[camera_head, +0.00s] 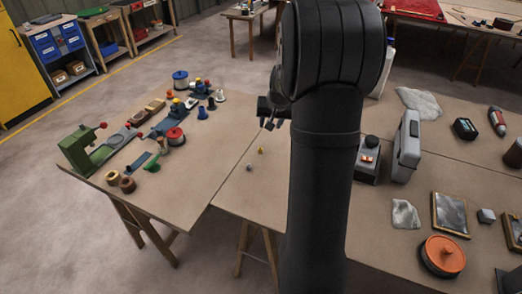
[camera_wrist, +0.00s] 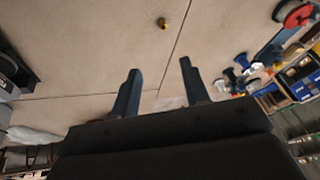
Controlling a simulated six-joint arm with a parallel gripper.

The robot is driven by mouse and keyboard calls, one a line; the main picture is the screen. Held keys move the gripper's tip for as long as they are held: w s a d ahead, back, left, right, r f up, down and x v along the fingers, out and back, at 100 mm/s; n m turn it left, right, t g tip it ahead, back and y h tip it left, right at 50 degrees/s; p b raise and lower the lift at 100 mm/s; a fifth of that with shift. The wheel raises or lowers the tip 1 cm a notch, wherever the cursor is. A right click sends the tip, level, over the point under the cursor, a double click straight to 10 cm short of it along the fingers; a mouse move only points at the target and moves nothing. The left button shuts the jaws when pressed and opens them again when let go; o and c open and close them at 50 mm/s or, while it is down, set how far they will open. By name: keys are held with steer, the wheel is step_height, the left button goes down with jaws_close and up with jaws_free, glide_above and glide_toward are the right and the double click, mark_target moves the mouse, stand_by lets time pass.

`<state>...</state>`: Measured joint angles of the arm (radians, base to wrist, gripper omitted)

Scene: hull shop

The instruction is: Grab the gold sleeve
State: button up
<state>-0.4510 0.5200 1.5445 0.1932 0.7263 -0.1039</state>
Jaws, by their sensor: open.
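A small gold piece, which looks like the gold sleeve (camera_head: 260,150), sits on the brown table top near the seam between two table boards. It also shows in the wrist view (camera_wrist: 162,23), near the top and beyond the fingertips. My gripper (camera_wrist: 159,68) is open, with its two dark fingers apart and nothing between them. In the head view my gripper (camera_head: 270,124) is partly hidden by my arm and appears above the table, a little beyond the gold piece. The gold piece is too small to show its shape clearly.
A small grey piece (camera_head: 249,168) lies near the gold one. Left are a green machine (camera_head: 78,150), tan rings (camera_head: 112,178) and a red spool (camera_head: 175,137). A grey case (camera_head: 407,143) stands right of my arm. Board around the gold piece is mostly clear.

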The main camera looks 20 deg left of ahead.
steer(key=a+f+n, duration=0.1)
steer(key=f+n, duration=0.1)
steer(key=n, duration=0.1)
glide_above(260, 148)
steer(key=s+d, duration=0.2)
step_height(260, 148, down, 11)
steer(key=shift+f, duration=0.1)
steer(key=shift+t, duration=0.3)
steer(key=shift+x, duration=2.55)
jaws_close()
